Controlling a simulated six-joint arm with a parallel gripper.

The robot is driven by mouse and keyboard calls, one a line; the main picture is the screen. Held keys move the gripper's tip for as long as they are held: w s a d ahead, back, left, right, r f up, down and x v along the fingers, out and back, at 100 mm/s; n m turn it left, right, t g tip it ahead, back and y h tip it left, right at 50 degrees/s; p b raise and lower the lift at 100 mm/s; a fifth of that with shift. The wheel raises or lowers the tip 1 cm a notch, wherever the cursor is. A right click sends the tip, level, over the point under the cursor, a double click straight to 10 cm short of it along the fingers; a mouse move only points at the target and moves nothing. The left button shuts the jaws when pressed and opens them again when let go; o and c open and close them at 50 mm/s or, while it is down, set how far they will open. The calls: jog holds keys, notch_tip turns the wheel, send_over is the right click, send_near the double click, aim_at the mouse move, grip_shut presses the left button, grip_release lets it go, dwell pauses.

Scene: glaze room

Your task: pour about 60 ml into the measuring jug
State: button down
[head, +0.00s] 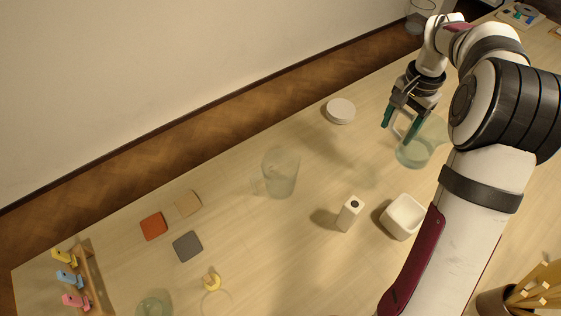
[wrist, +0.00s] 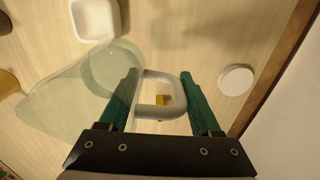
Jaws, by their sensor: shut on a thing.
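A clear jug (head: 281,172) with a handle on its left side stands upright mid-table in the head view; it looks empty, and no markings are readable. My gripper (head: 400,128) is at the upper right of it, shut on the pale handle of a greenish glass pitcher (head: 412,154). In the wrist view, the handle (wrist: 158,78) is between the green fingers of my gripper (wrist: 160,85), and the glass pitcher (wrist: 75,90) extends to the left. I cannot tell its liquid level, or whether its base touches the table.
A white disc (head: 340,110), a white block with a dark hole (head: 349,214) and a white square bowl (head: 389,222) stand around the jug. A pot of sticks (head: 492,302) is lower right.

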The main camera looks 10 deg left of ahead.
jog(key=a+n, duration=0.2)
jog(key=a, duration=0.9)
jog(key=s+a+n, duration=0.2)
jog(key=s+a, duration=0.3)
jog(key=a, duration=0.6)
jog(key=s+a+n, duration=0.2)
jog(key=s+a, duration=0.2)
jog(key=a, duration=0.6)
jog(key=s+a+n, duration=0.2)
jog(key=s+a, duration=0.3)
jog(key=a, duration=0.6)
jog(key=f, duration=1.3)
jog(key=shift+w+d+f, duration=0.3)
jog(key=shift+w+d, duration=0.05)
jog(key=w+d+r+g+y, duration=0.1)
jog(key=d+r+g+y, duration=0.1)
jog(key=r+y, duration=0.3)
jog(key=w+d+r+g+y, duration=0.1)
jog(key=d+r+g+y, duration=0.2)
jog(key=r+y, duration=0.2)
jog(key=shift+w+d+r+y, duration=0.2)
jog(key=shift+w+r+y, duration=0.15)
jog(key=shift+r, duration=0.95)
